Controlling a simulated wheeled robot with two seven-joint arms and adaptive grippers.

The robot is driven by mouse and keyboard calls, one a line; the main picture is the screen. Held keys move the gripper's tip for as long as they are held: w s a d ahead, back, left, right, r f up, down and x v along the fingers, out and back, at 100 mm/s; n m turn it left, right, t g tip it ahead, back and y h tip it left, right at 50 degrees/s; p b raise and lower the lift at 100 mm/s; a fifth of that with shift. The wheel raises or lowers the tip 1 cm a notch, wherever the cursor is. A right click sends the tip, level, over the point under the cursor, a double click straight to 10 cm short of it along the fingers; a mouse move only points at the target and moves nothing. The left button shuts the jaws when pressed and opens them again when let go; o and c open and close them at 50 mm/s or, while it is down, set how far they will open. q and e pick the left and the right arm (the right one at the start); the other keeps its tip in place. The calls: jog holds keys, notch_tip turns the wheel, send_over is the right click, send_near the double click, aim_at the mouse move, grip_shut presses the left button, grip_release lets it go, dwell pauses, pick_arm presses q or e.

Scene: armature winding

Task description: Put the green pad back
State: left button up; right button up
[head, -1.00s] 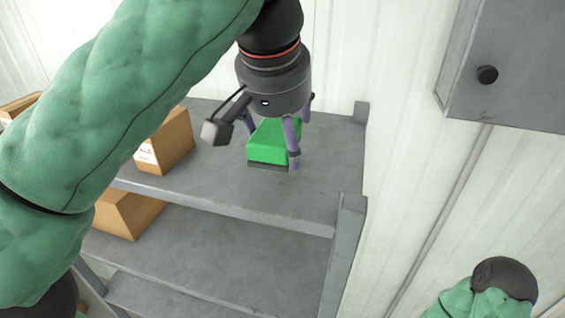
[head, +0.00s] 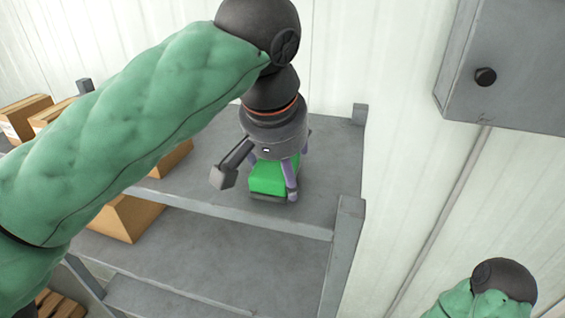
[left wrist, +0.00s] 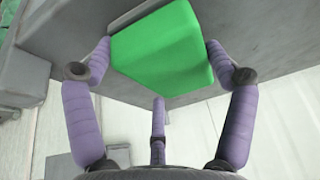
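The green pad (head: 268,178) is a bright green block with a dark grey base, at the front of the upper shelf in the head view. It also shows large in the left wrist view (left wrist: 165,50). My left gripper (head: 275,180) comes down over it from above. In the left wrist view, the purple fingers of my left gripper (left wrist: 160,50) press on two opposite sides of the pad, and a third finger lies below it. I cannot tell whether the pad rests on the shelf or is just above it. My right gripper is out of view.
The grey upper shelf (head: 335,160) is clear to the right of the pad; a corner post (head: 345,240) stands at its front right. Cardboard boxes (head: 25,115) stand left, partly behind my arm. A grey cabinet (head: 510,60) hangs on the right wall.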

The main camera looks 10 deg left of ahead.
pick_arm(q)
jog(key=shift+o, duration=0.8)
jog(key=shift+a, duration=0.1)
jog(key=shift+f, duration=0.1)
jog(key=v, duration=1)
jog(key=shift+s+a+r, duration=0.2)
jog(key=shift+s+r, duration=0.05)
jog(key=shift+s, duration=0.15)
